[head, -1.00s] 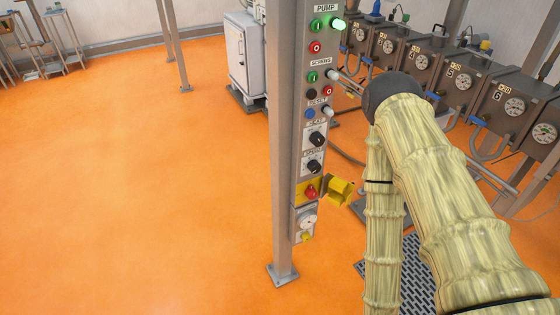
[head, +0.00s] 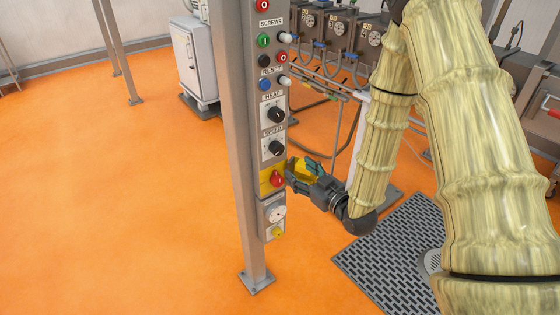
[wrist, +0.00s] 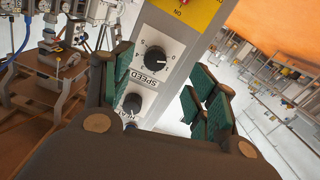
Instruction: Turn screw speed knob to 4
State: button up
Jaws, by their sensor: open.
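The speed knob (head: 276,147) is a black knob on a white plate on the grey control post, below the heat knob (head: 276,114). In the wrist view the panel is upside down, and the speed knob (wrist: 154,60) appears between the finger lines, ahead of them, with the SPEED label beside it. Its exact setting is too small to read. My gripper (head: 301,171) is open and empty. In the head view it is right of the panel, a little lower than the speed knob, by the red emergency knob (head: 277,180). It appears apart from the speed knob.
Buttons (head: 264,62) line the panel above, and a white dial (head: 277,212) sits below. A dark floor grate (head: 400,255) lies to the right.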

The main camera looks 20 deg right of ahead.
aim_at(280, 151)
jog(key=x, duration=0.3)
jog(key=r+p+x, duration=0.1)
jog(key=x, duration=0.3)
jog(key=p+x, duration=0.1)
jog(key=x, duration=0.3)
jog(key=shift+w+r, duration=0.1)
jog(key=shift+r, duration=0.15)
jog(key=shift+c, duration=0.2)
jog(key=c, duration=1)
